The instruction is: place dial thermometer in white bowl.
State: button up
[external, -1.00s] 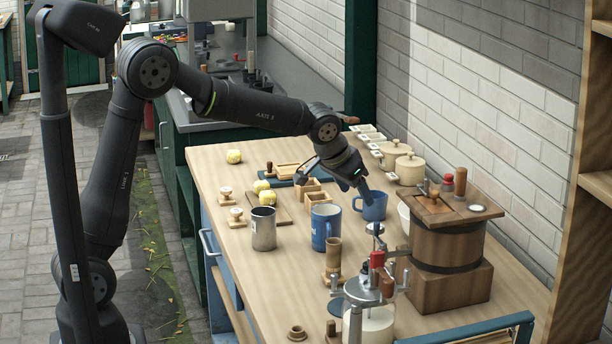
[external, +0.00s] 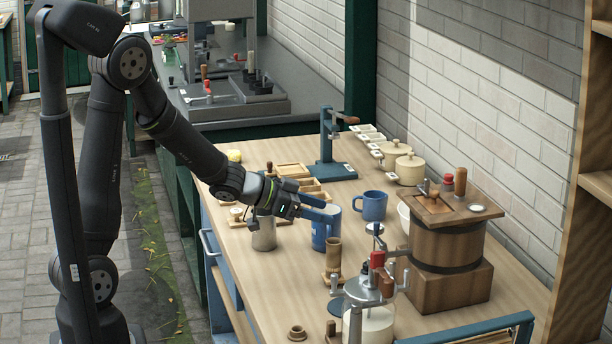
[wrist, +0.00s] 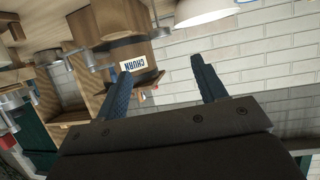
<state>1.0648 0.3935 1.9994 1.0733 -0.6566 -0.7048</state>
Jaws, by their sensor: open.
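My gripper (external: 328,211) is open, with blue fingers pointing right, in front of or over the tall blue mug (external: 320,238) in the external view; its exact height is unclear. In the wrist view the open fingers (wrist: 155,66) have nothing between them. The white bowl (external: 403,212) is right of the gripper, largely hidden behind the wooden churn (external: 446,246). I cannot pick out the dial thermometer with certainty; a small white disc (external: 476,207) lies on the churn lid and may be its face.
A metal cup (external: 264,236) is below my wrist. A second blue mug (external: 371,206) and a blue stand (external: 329,150) are behind. A hand-cranked device (external: 369,306) stands in front.

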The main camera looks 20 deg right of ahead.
aim_at(383, 231)
jog(key=x, duration=1.6)
jog(key=shift+w+d+f, duration=0.15)
jog(key=shift+d+f, duration=0.05)
jog(key=shift+f, duration=0.1)
jog(key=c, duration=1.2)
jog(key=shift+o, duration=0.2)
notch_tip(383, 231, up, 18)
